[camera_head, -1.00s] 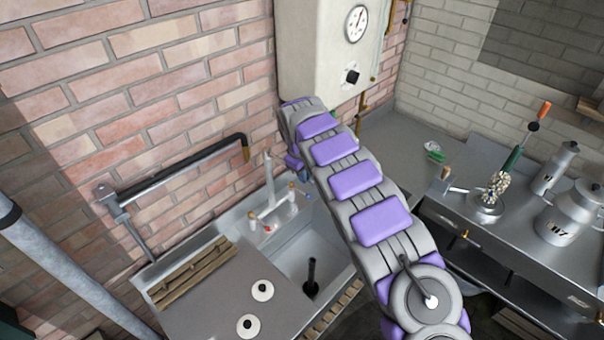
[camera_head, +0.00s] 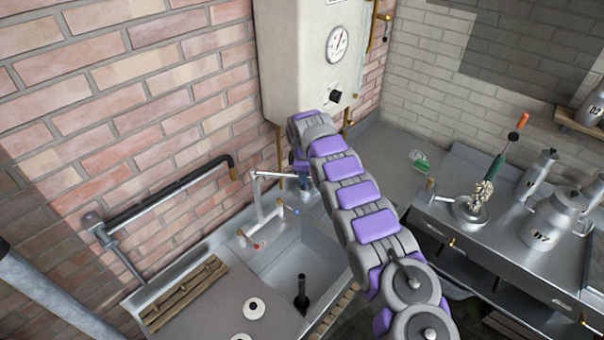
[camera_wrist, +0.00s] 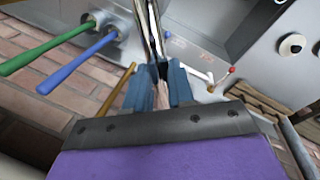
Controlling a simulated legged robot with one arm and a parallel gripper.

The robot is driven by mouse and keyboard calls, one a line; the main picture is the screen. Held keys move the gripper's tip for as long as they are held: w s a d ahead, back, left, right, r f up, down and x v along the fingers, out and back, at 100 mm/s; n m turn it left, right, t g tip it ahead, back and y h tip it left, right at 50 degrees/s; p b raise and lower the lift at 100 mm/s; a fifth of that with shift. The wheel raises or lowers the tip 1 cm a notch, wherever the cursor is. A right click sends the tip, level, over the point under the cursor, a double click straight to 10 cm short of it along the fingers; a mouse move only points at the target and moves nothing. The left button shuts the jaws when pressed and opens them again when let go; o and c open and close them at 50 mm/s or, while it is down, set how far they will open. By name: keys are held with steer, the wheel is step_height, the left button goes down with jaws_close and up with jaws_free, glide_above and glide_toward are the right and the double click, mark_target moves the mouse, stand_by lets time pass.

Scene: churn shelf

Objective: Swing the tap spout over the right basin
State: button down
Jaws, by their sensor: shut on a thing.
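The pale metal tap (camera_head: 261,210) stands upright at the back of the sink, with a red-tipped and a blue-tipped lever. Its thin spout (camera_head: 274,174) runs right from the post top to my gripper (camera_head: 303,182). In the wrist view my gripper (camera_wrist: 160,88) has its blue fingers closed around a shiny metal bar, the spout (camera_wrist: 150,30). The spout's tip is hidden in the head view by my gripper and arm. The open basin (camera_head: 282,265), with a dark standpipe (camera_head: 302,292), lies in front of the tap. My arm covers what lies right of it.
A grey board (camera_head: 215,305) with white discs and wooden slats (camera_head: 187,293) lie left of the basin. A black-sleeved wall pipe (camera_head: 170,188) is at left. The boiler (camera_head: 305,60) hangs above my gripper. Green (camera_wrist: 45,48) and blue (camera_wrist: 75,65) handles show in the wrist view.

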steer(key=shift+w+n+p, duration=0.4)
steer(key=shift+w+p, duration=0.25)
steer(key=shift+w, duration=0.05)
steer(key=shift+w+d, duration=0.1)
steer(key=c, duration=1)
jaws_free()
steer(key=shift+o, duration=0.2)
steer(key=s+r, duration=0.3)
steer(key=r, duration=1.4)
steer(key=shift+c, duration=0.2)
